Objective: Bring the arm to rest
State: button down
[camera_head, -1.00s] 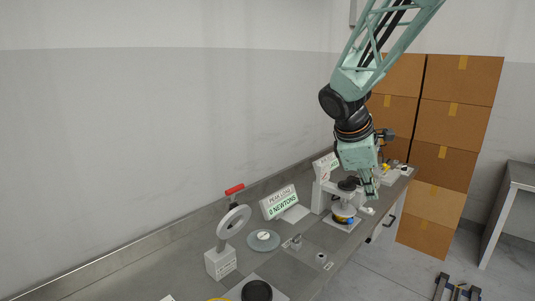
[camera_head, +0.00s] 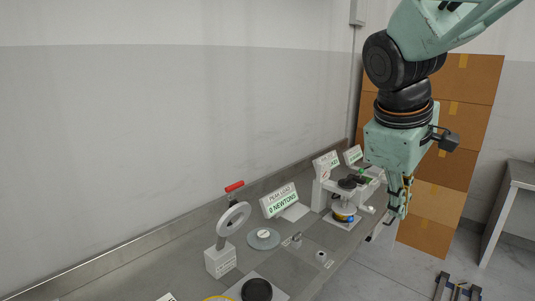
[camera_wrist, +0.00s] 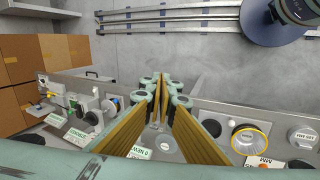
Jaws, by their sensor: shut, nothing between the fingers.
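My gripper (camera_head: 397,215) hangs from the pale green arm at the right of the head view, pointing down, apart from the press beside it. Its fingers are shut and empty. In the wrist view the gripper (camera_wrist: 160,85) fills the middle, with its yellow-brown finger faces coming together at the far end. The white press (camera_head: 322,188) stands on the bench to the left of the gripper. A round-topped unit with a blue and yellow part (camera_head: 343,214) sits at the press. The gripper hides part of the bench's right end.
The long grey bench (camera_head: 325,274) runs along the wall. It bears a peak load sign (camera_head: 280,200), a ring stand (camera_head: 220,258) with a red handle, a grey disc (camera_head: 263,239) and a black round piece (camera_head: 257,290). Stacked cardboard boxes (camera_head: 470,130) stand behind my arm.

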jog(key=s+a+f+m+y, duration=0.1)
jog(key=s+a+m, duration=0.2)
jog(key=s, duration=1)
jog(key=s+a+f+m+y+b, duration=0.1)
jog(key=s+a+m, duration=0.3)
jog(key=s, duration=0.9)
jog(key=shift+a+m+t+y, duration=0.2)
jog(key=shift+m+t+y, duration=0.25)
jog(key=shift+y, duration=0.25)
